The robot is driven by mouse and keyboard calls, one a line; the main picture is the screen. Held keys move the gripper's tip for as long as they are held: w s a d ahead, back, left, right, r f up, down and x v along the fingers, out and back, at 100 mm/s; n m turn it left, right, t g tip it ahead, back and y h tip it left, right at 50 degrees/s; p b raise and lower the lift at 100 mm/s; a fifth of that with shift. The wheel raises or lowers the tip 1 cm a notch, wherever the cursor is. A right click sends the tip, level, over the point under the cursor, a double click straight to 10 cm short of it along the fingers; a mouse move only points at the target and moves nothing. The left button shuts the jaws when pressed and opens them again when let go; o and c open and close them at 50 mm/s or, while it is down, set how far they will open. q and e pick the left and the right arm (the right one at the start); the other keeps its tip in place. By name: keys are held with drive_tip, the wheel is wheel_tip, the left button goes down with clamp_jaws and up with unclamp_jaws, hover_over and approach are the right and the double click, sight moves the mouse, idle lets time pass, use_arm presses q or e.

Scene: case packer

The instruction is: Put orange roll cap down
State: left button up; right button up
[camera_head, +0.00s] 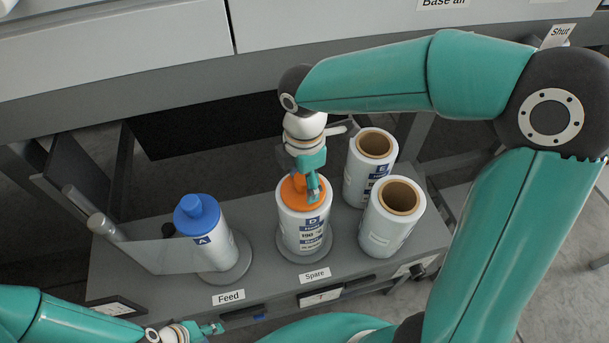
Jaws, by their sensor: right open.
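The orange roll cap (291,195) sits on top of a white roll (300,227) labelled D. This roll stands upright on a round grey base over the "Spare" label. My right gripper (315,188) is open and comes down from above at the orange cap. Its fingers hide part of the cap, and I cannot tell whether they touch it. My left gripper (212,328) is low at the bottom left, apart from the rolls. It is too small to tell whether its fingers are open.
A roll labelled A with a blue cap (197,213) stands at the "Feed" label (229,297), its film stretching left towards a grey rod (105,228). Two uncapped rolls (391,220) with brown cores stand close on the right. The grey shelf (262,270) has some free room between the feed and spare places.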

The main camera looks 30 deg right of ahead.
wheel_tip(320, 180, up, 12)
drive_tip(key=p, duration=0.1)
idle(0.5)
idle(0.4)
